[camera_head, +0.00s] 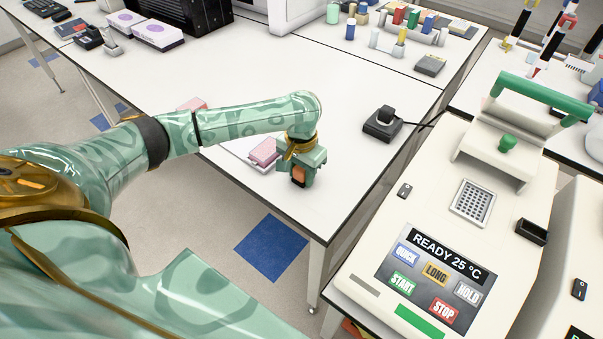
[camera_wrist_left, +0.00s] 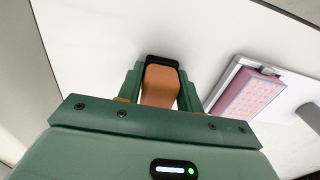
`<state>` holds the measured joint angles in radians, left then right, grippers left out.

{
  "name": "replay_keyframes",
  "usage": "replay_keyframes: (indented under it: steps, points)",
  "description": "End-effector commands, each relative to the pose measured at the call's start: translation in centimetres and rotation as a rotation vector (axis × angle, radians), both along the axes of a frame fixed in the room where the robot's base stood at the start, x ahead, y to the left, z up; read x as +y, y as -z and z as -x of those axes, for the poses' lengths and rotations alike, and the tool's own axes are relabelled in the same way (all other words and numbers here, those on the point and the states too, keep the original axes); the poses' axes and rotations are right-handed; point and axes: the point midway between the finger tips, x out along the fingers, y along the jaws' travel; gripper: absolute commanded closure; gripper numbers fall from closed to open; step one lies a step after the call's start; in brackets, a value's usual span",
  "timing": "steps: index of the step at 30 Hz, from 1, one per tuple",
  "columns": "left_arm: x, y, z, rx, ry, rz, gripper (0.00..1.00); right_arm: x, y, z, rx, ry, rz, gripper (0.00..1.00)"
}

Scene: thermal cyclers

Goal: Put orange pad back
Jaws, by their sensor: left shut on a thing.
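My left gripper (camera_head: 300,178) is shut on the orange pad (camera_head: 298,174) over the near corner of the white table. In the left wrist view the orange pad (camera_wrist_left: 160,86) sits between the two green fingers (camera_wrist_left: 160,78), with a black part at its far end. I cannot tell whether the pad touches the table. My right gripper is not in view.
A pink rack (camera_head: 264,152) on a white tray lies left of the gripper, also in the wrist view (camera_wrist_left: 256,96). A black device (camera_head: 382,123) stands to the right. A thermal cycler (camera_head: 505,205) with its lid open reads "READY 25 °C". Mid-table is clear.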

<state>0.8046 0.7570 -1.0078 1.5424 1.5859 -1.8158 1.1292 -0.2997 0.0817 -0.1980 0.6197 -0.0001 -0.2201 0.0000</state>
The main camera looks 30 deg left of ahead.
Motion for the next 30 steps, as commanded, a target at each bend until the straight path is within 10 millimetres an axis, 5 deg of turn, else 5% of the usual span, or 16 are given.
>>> replay_keyframes:
  steps: [5,6,8,18,30]
  points:
    - [0.0,0.2,0.0,0.000,0.000,0.000,0.82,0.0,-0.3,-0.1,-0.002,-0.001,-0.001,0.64]
    - [0.0,0.2,0.0,-0.001,0.000,0.000,0.53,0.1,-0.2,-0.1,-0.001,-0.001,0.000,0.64]
    - [0.0,0.2,0.0,-0.001,0.000,0.000,0.43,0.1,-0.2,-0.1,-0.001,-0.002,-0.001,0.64]
    - [0.0,-0.3,0.0,0.000,0.000,0.000,0.43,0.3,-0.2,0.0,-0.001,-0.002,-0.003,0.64]
    - [0.0,-9.4,0.0,-0.003,0.000,0.000,0.43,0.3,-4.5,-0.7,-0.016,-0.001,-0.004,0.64]
